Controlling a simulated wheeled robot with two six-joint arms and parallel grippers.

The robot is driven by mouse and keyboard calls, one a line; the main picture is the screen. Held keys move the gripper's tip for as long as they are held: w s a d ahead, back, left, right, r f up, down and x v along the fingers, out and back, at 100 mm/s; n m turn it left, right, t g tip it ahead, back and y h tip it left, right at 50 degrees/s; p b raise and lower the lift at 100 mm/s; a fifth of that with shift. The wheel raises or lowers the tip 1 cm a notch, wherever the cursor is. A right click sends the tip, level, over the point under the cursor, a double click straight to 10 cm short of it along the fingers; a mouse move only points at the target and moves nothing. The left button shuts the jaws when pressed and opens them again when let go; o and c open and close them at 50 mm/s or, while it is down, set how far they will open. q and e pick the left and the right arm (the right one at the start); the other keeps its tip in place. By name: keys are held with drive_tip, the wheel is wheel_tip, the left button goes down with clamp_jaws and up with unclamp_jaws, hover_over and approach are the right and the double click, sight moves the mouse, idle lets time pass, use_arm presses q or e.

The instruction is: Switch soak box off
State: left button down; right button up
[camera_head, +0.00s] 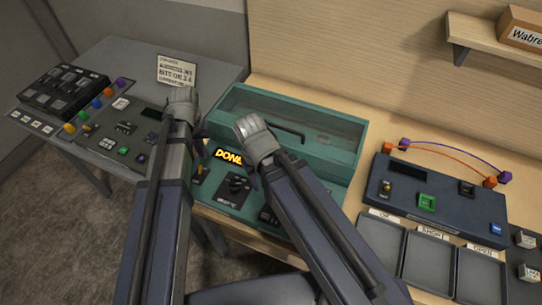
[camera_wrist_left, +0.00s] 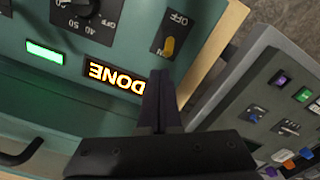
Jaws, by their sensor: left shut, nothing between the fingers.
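The soak box is a teal case (camera_head: 325,135) with a clear-looking lid, and its front panel carries a lit orange DONE display (camera_head: 228,157). In the left wrist view the panel appears upside down, with the DONE display (camera_wrist_left: 116,77), a lit green light (camera_wrist_left: 44,52) and a dial (camera_wrist_left: 78,10). A toggle switch with an orange knob (camera_wrist_left: 168,46) has an OFF label; the knob sits at the end away from that label. My left gripper (camera_wrist_left: 164,85) is shut and empty, beside the DONE display and near the switch. My right gripper (camera_head: 252,178) is over the panel, its fingers mostly hidden.
A grey console with coloured knobs (camera_head: 110,125) stands left on a grey table. A dark blue device (camera_head: 440,200) with orange and purple cables and several labelled trays (camera_head: 425,260) are at the right. A shelf holds a cardboard box (camera_head: 522,28).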

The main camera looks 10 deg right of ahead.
sight(200, 165)
use_arm(q)
drive_tip(key=shift+f, duration=0.3)
use_arm(e)
drive_tip(key=shift+f, duration=0.35)
use_arm(q)
drive_tip(key=shift+f+b, duration=1.05)
drive_tip(key=shift+b, duration=0.25)
use_arm(e)
drive_tip(key=shift+f, duration=1.05)
use_arm(q)
drive_tip(key=shift+s+a, duration=0.2)
drive_tip(key=shift+s, duration=0.1)
drive_tip(key=shift+s+a, duration=0.55)
drive_tip(key=shift+s, duration=0.25)
wheel_tip(200, 165, up, 7)
drive_tip(key=p, duration=0.7)
drive_tip(key=shift+w+d, duration=0.25)
drive_tip(key=shift+w, duration=0.15)
use_arm(e)
wheel_tip(200, 165, up, 7)
